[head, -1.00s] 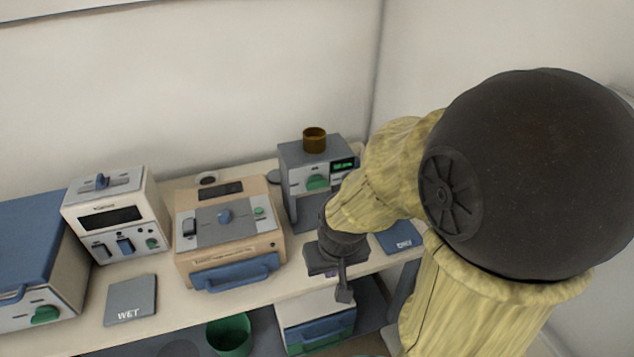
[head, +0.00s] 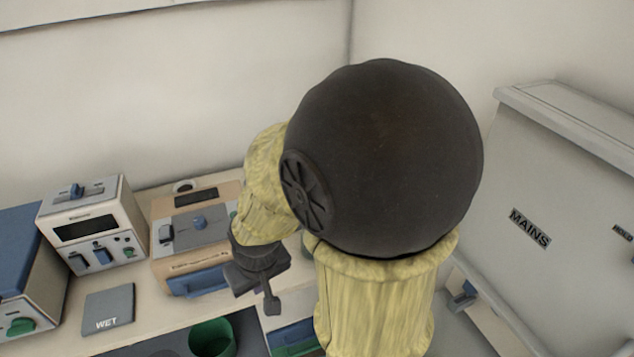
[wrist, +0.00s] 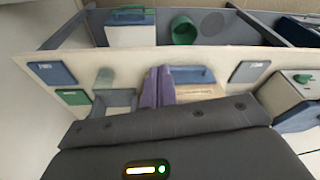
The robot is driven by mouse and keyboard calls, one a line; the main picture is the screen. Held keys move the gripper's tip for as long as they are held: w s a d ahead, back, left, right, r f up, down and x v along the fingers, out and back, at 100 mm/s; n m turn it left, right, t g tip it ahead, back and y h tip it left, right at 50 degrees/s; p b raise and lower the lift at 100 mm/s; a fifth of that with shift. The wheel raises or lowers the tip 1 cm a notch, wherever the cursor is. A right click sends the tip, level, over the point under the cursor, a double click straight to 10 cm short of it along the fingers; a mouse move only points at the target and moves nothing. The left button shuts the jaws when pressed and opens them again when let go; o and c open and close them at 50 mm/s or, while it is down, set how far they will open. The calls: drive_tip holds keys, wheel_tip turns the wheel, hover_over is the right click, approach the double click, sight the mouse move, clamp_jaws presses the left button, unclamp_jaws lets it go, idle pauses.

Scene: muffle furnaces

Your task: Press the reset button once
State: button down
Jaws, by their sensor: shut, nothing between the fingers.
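No button with a readable "reset" label shows, so I cannot tell which control it is. My gripper (head: 271,302) is shut and empty, above the bench's front edge, to the right of the tan unit. In the wrist view its purplish fingers (wrist: 158,88) are together, in front of the tan unit (wrist: 200,92).
A blue-topped box (head: 25,322) stands at far left, and a WET pad (head: 108,302) lies on the bench. A green bin (head: 212,338) is below. A grey MAINS cabinet (head: 560,190) stands at right. My arm hides the bench's right end.

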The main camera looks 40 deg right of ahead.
drive_tip(key=w+d+f+m+t+h+b, duration=0.3)
drive_tip(key=w+d+f+m+t+b, duration=0.3)
drive_tip(key=w+d+m, duration=0.7)
drive_tip(key=d+f+m+h+b, duration=0.1)
drive_tip(key=d+m+h, duration=0.4)
drive_tip(key=d, duration=0.4)
drive_tip(key=w+d+f+m+h+b, duration=0.1)
drive_tip(key=d+f+m+h, duration=0.1)
drive_tip(key=d+m+h, duration=0.3)
drive_tip(key=d, duration=0.4)
drive_tip(key=shift+w+d, duration=0.15)
drive_tip(key=shift+w, duration=0.15)
